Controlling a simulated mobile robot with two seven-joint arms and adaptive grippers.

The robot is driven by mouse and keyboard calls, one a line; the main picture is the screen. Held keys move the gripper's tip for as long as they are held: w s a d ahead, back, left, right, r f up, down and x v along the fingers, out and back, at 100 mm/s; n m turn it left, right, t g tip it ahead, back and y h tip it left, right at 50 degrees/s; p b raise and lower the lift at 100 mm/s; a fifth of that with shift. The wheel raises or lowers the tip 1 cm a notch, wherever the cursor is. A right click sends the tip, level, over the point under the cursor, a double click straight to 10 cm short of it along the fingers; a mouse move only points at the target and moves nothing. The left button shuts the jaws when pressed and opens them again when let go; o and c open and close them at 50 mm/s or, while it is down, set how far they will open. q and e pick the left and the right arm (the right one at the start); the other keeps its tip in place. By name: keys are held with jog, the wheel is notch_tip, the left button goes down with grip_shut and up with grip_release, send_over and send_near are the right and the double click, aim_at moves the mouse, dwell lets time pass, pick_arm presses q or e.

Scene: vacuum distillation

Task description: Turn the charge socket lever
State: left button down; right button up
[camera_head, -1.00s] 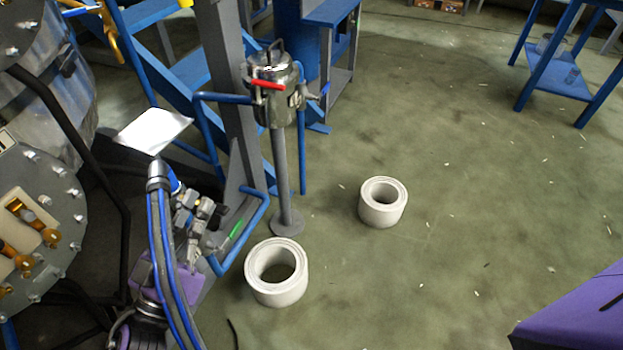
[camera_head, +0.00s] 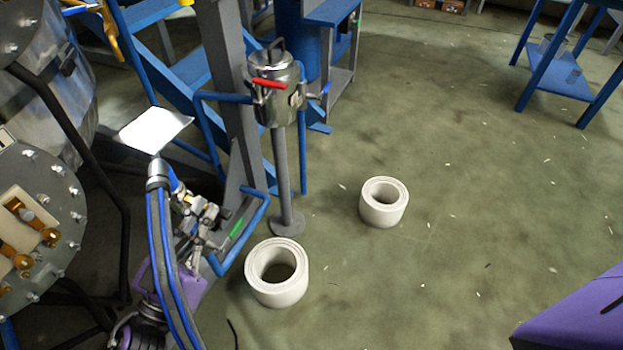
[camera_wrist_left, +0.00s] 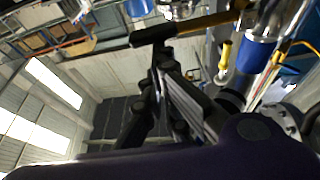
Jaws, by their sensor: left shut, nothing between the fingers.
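My left gripper (camera_head: 207,218) is at the lower left in the head view, beside the grey column and the blue pipe frame. In the left wrist view its dark fingers (camera_wrist_left: 163,62) are together with nothing between them. A bar handle with a black end and a yellow-brown shaft (camera_wrist_left: 200,25) lies just beyond the fingertips. I cannot tell whether they touch it, nor whether it is the charge socket lever. In the head view a red lever (camera_head: 267,84) sits on the front of a steel vessel (camera_head: 280,108). The left gripper is below and left of it, apart. My right gripper is not in view.
Two white rings (camera_head: 277,272) (camera_head: 383,202) stand on the green floor. A steel flange with brass clamps (camera_head: 40,235) is at the left. A blue table (camera_head: 555,75) stands at the far right. The floor between is open.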

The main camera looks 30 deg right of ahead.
pick_arm(q)
notch_tip(320, 180, down, 11)
jog(key=w+a+m+g+h+b, duration=0.1)
jog(key=m+g+b, duration=0.2)
jog(key=m, duration=1.4)
jog(key=shift+w+a+m+g, duration=0.3)
jog(key=shift+w+g, duration=0.1)
jog(key=shift+g, duration=1.5)
